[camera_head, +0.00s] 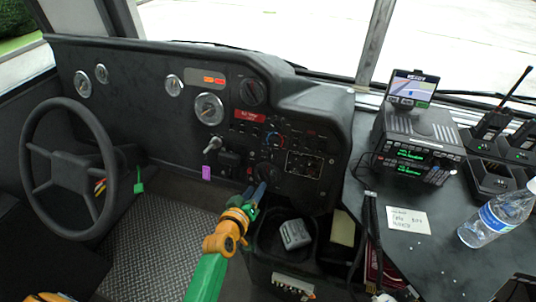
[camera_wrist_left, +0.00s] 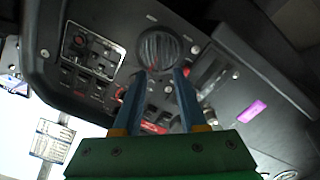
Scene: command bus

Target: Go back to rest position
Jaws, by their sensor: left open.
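My left gripper (camera_head: 257,193) reaches in from the bottom middle of the head view, with its blue fingertips close to the lower part of the dashboard's control panel (camera_head: 304,164). Its fingers are open and nothing is between them. In the left wrist view the two blue fingers (camera_wrist_left: 158,98) point at the panel, below a round dark ribbed vent or knob (camera_wrist_left: 158,48). I cannot tell whether the fingertips touch the panel. My right gripper is not in view.
The steering wheel (camera_head: 67,168) stands at the left. A bin (camera_head: 262,262) with a grey object lies beside my left gripper. On the right counter (camera_head: 433,240) are a radio unit (camera_head: 415,150), a note (camera_head: 408,220), a water bottle (camera_head: 496,214) and handheld radios (camera_head: 491,124).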

